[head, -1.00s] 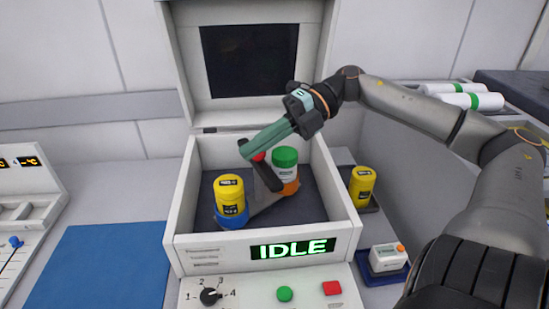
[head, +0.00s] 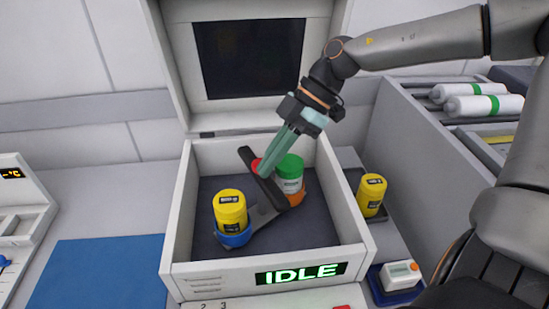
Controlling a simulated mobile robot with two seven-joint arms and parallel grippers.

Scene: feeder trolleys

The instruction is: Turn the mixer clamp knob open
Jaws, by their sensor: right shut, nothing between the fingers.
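The mixer (head: 179,215) is an open white box with a raised lid. Inside it, a rotor holds a yellow container (head: 229,207) in a blue cup (head: 233,238) and a green-capped white container (head: 290,172) in an orange cup. The clamp knob (head: 276,192) is a dark bar with a red part, lying diagonally above the rotor between the two containers. My right gripper (head: 264,172) is shut and empty, its green fingers pointing down at the bar's red part and partly hiding it. I cannot tell whether they touch. My left gripper is out of view.
A display (head: 301,274) on the mixer's front reads IDLE. Another yellow container (head: 370,194) and a small white device (head: 400,274) stand to the right. White bottles (head: 484,107) lie in the trolley at right. A blue mat (head: 98,272) lies clear at left.

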